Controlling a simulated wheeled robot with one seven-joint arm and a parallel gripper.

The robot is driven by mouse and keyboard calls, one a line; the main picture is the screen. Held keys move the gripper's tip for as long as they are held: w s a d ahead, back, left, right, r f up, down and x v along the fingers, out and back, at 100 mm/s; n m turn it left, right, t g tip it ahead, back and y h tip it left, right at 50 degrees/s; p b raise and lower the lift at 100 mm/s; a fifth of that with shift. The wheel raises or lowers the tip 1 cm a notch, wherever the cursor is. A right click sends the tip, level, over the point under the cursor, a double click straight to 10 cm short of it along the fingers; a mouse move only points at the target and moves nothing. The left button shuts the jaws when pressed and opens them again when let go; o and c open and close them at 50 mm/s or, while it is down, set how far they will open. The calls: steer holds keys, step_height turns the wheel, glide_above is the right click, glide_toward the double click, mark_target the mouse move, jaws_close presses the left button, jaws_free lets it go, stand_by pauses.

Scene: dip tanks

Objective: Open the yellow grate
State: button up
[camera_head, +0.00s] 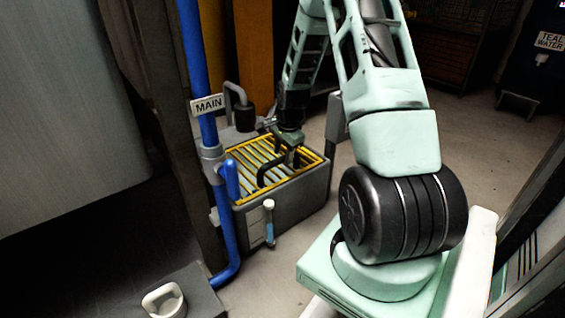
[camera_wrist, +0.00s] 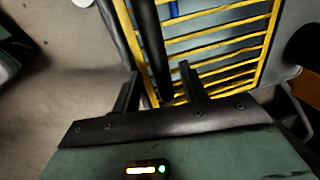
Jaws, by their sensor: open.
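The yellow grate (camera_head: 248,157) lies flat over the top of a grey tank (camera_head: 300,196) left of the middle in the head view. Its yellow bars fill the upper part of the wrist view (camera_wrist: 232,37). A dark curved handle (camera_head: 263,172) rises from the grate. In the wrist view the handle (camera_wrist: 150,45) runs as a black bar between my two fingers. My gripper (camera_head: 290,158) is low over the grate, its jaws open on either side of the handle (camera_wrist: 158,78). I cannot tell whether a finger touches it.
A blue pipe (camera_head: 228,245) with a MAIN sign (camera_head: 207,105) stands left of the tank. A small blue-and-white tube (camera_head: 269,222) is at the tank's front. A white handle (camera_head: 163,300) sits on a grey block at the lower left. Floor (camera_head: 460,115) is clear at the right.

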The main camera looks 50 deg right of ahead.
steer(key=shift+w+f, duration=0.15)
steer(key=shift+f, duration=0.5)
jaws_close()
steer(key=shift+r, duration=0.1)
